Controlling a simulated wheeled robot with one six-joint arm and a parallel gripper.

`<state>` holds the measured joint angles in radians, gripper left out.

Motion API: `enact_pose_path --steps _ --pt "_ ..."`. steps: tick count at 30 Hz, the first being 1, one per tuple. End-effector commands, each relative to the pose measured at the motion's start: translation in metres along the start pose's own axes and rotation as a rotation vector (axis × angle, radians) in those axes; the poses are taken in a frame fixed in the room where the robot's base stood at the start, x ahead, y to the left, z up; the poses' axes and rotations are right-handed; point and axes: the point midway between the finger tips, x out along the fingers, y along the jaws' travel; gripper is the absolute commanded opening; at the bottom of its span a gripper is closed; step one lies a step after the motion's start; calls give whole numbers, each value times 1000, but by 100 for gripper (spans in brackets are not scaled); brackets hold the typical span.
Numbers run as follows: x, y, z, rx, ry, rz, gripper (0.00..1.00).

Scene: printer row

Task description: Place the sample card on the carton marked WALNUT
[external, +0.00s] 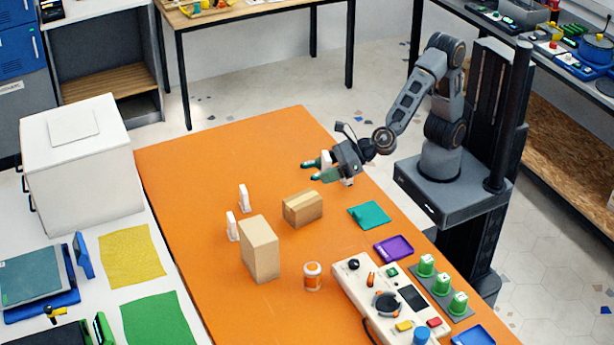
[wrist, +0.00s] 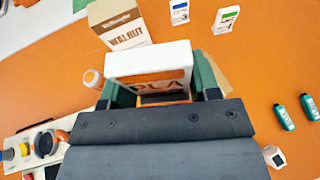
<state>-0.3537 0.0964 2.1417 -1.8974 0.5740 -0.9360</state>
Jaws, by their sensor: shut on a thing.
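My gripper (wrist: 155,88) is shut on a white sample card (wrist: 150,58) with an orange panel, part of whose lettering reads PLA. Its green fingers show on both sides of the card. In the external view my gripper (external: 334,166) is over the orange table's far right part, and the card cannot be made out clearly there. The carton marked WALNUT (wrist: 122,32) stands ahead and to the left in the wrist view. In the external view a tall tan carton (external: 260,250) stands upright near the table's middle, apart from my gripper; its lettering does not show there.
A low carton (external: 303,209) sits between the tall carton and my gripper. Two small white upright cards (external: 238,212) stand behind it. An orange-labelled jar (external: 312,277) and a control panel (external: 390,300) are nearer. Green bottles (wrist: 283,117) lie at right in the wrist view.

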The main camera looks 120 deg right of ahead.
Motion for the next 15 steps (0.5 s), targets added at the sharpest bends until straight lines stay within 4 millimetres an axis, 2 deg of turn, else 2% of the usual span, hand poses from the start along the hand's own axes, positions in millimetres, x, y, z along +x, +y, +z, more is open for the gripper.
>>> enact_pose_path --steps 1,6,10,15 --pt "13 3 25 -3 1 7 34" --pt "47 22 72 -31 -2 83 34" --pt "52 40 94 -58 -3 149 34" --pt "51 50 106 -79 -1 193 34"
